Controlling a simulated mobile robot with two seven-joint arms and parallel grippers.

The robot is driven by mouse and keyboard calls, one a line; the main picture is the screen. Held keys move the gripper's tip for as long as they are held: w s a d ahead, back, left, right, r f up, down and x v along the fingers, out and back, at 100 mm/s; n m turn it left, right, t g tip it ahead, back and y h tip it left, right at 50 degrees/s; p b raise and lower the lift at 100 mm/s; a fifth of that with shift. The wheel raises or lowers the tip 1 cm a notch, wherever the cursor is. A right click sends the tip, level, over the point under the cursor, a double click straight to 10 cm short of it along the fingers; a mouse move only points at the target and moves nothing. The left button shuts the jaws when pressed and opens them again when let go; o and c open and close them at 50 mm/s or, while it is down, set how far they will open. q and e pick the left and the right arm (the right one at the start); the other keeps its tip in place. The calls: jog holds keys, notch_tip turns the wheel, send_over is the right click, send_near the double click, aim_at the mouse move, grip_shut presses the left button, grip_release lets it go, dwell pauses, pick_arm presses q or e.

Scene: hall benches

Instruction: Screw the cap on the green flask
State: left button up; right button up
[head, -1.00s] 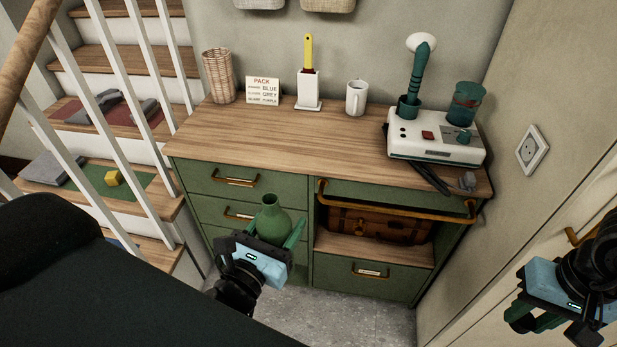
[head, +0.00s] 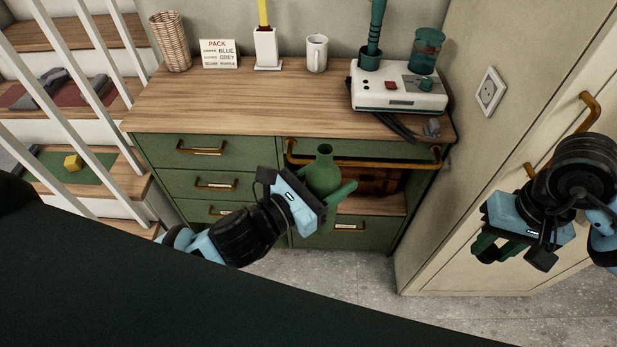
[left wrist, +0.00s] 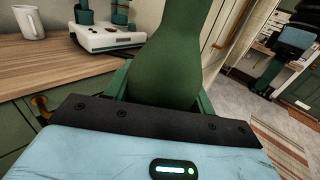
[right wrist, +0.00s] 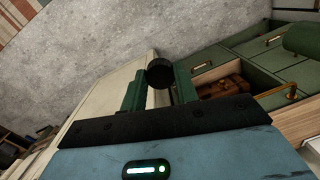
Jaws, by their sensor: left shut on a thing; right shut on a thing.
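The green flask (head: 323,175) is upright in my left gripper (head: 328,196), in front of the dresser. The jaws are shut around its body, which also shows in the left wrist view (left wrist: 178,65). Its narrow neck points up and its mouth looks bare in the head view. My right gripper (head: 490,245) is well to the right of the flask, by the pale door. In the right wrist view it is shut on a small round black cap (right wrist: 160,73), held between the green fingertips. The cap is hidden in the head view.
The wooden dresser top (head: 230,105) carries a wicker basket (head: 171,40), a sign (head: 219,54), a white mug (head: 316,53) and a white machine (head: 398,92). A brass rail (head: 365,160) edges the dresser front. The door handle (head: 590,112) is near my right arm. Stairs stand left.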

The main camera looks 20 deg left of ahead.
pick_arm(q)
jog(key=shift+w+d+r+m+g+h, duration=0.1)
jog(key=shift+w+d+m+g+h, duration=0.15)
jog(key=shift+d, duration=0.25)
jog(key=shift+w+d+r+m+g+h, duration=0.1)
jog(key=shift+d+m+g+h, duration=0.2)
jog(key=shift+d, duration=0.2)
jog(key=shift+f, duration=0.1)
pick_arm(e)
jog(key=w+a+r+m, duration=0.2)
jog(key=a+r, duration=0.7)
jog(key=a, duration=0.5)
jog(key=w+a+r+m, duration=0.2)
jog(key=a+r, duration=0.8)
jog(key=a, duration=0.4)
jog(key=shift+w+t+h, duration=0.3)
jog(key=shift+h, duration=0.1)
jog(key=shift+a+f, duration=0.1)
jog(key=shift+f, duration=0.05)
jog(key=shift+f, duration=1.85)
